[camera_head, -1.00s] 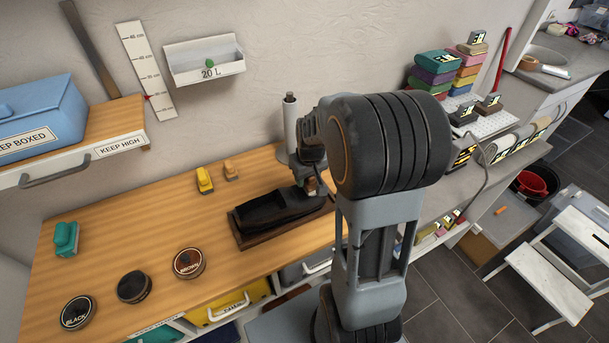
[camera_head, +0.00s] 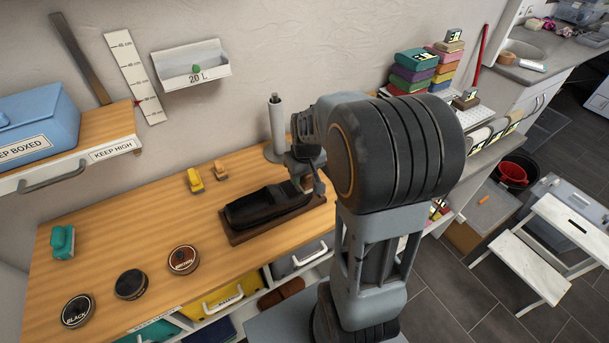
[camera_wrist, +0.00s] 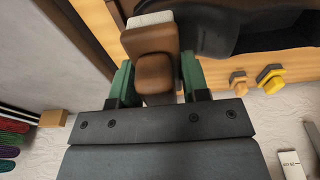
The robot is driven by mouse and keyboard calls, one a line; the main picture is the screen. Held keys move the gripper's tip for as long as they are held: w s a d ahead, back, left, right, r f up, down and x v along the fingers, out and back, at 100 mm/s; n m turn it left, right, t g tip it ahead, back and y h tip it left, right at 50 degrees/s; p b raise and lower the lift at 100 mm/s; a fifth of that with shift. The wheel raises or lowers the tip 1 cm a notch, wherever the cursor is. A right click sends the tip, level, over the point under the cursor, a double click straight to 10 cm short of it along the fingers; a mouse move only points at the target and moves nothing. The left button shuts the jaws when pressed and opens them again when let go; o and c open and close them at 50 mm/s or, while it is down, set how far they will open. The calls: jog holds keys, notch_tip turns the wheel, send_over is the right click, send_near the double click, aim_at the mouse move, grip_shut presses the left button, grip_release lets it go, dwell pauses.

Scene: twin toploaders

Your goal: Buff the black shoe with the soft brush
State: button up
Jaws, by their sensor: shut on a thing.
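The black shoe (camera_head: 265,206) lies on a brown wooden board (camera_head: 285,226) on the workbench. In the wrist view the dark shoe (camera_wrist: 215,28) shows at the top, right of the brush. My gripper (camera_head: 309,184) is at the right end of the shoe in the head view. In the wrist view my gripper's green fingers (camera_wrist: 157,80) are shut on a brown brush (camera_wrist: 149,45) with a pale bristle edge at its far end. The brush is mostly hidden in the head view. I cannot tell whether its bristles touch the shoe.
Tins marked BLACK (camera_head: 77,312) and BROWN (camera_head: 183,260) and a dark tin (camera_head: 131,284) stand front left. A grey-white cylinder (camera_head: 277,125) stands close behind my gripper. A teal item (camera_head: 62,242) is far left.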

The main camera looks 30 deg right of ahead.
jog(key=shift+d+r+p, duration=0.1)
jog(key=shift+r+p, duration=1)
jog(key=shift+r, duration=0.75)
